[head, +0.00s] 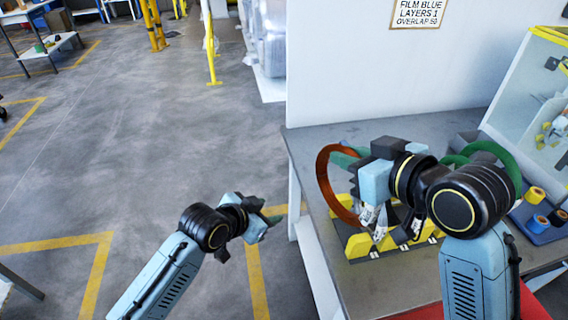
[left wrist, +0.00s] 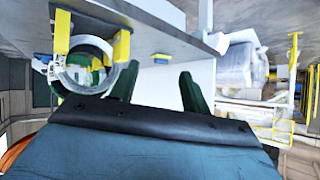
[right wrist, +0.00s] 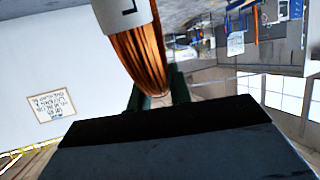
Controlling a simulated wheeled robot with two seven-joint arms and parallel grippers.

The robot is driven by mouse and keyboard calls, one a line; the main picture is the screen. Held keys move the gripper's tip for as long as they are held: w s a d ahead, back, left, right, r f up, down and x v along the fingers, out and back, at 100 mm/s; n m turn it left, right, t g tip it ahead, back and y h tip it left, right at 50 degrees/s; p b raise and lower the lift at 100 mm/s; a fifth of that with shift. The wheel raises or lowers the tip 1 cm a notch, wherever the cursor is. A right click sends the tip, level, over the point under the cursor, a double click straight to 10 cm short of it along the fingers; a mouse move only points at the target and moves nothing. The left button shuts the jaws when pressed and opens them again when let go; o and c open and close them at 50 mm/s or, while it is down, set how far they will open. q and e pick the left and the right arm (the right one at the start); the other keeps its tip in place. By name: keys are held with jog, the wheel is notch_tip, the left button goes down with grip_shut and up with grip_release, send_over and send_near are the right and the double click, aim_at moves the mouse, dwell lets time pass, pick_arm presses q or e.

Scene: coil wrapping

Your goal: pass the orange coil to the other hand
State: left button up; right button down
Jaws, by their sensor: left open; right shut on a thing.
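The orange coil (head: 324,190) hangs upright as a ring above the left end of the grey table in the head view. My right gripper (head: 344,157) is shut on its upper rim. In the right wrist view the orange coil (right wrist: 140,55) runs between the fingers (right wrist: 158,97), with a pale marked band around it. My left gripper (head: 268,226) is open and empty, lower and left of the coil, beyond the table's left edge. The left wrist view shows its two dark green fingers (left wrist: 157,88) apart with nothing between them.
Yellow holders (head: 358,246) with white-wrapped parts stand on the grey table (head: 300,150) under my right arm. A green coil (head: 508,160) is behind that arm. Tape rolls (head: 536,195) sit in a blue tray at right. Floor left of the table is clear around my left arm.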

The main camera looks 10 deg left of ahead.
pick_arm(q)
notch_tip(320, 180, up, 10)
jog(key=s+d+r+m+t+h, duration=0.1)
jog(key=d+m+h, duration=0.1)
jog(key=d, duration=0.1)
pick_arm(e)
jog(key=shift+r, duration=0.1)
pick_arm(q)
jog(key=m+h, duration=0.2)
jog(key=m, duration=0.2)
send_near(323, 157)
jog(key=x, duration=1.2)
jog(key=shift+w+f, duration=0.1)
jog(key=shift+f, duration=0.05)
jog(key=shift+d, duration=0.15)
grip_shut()
pick_arm(e)
jog(key=c, duration=1.2)
grip_release()
jog(key=shift+s+a, duration=0.1)
